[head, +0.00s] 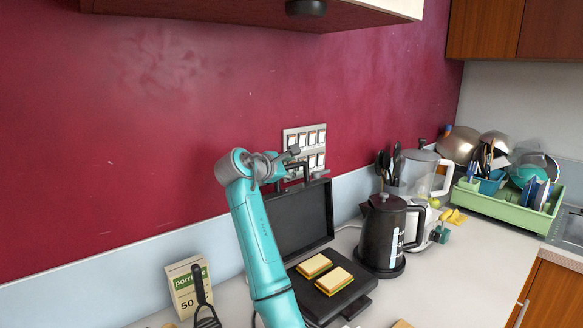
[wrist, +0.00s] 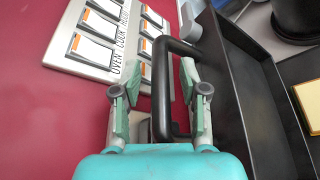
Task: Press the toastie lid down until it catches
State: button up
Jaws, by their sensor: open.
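The black toastie maker stands on the counter with its lid (head: 302,222) raised upright and its lower plate (head: 352,297) flat in front. Two sandwiches (head: 314,265) lie on the plate. The lid's black loop handle (wrist: 158,90) stands out from its top edge. My gripper (head: 291,165) is at the top of the lid. In the wrist view my gripper (wrist: 161,82) is open, with one finger on each side of the handle's bar. I cannot tell whether either finger touches it. The lid's dark inner face (wrist: 248,75) shows to the right.
A dark kettle (head: 384,235) stands close to the right of the toastie maker. A porridge box (head: 187,288) is at the left. A switch panel (head: 305,140) is on the red wall behind the lid. A green dish rack (head: 507,209) is far right.

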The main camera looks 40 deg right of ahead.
jog(key=shift+d, duration=0.15)
grip_shut()
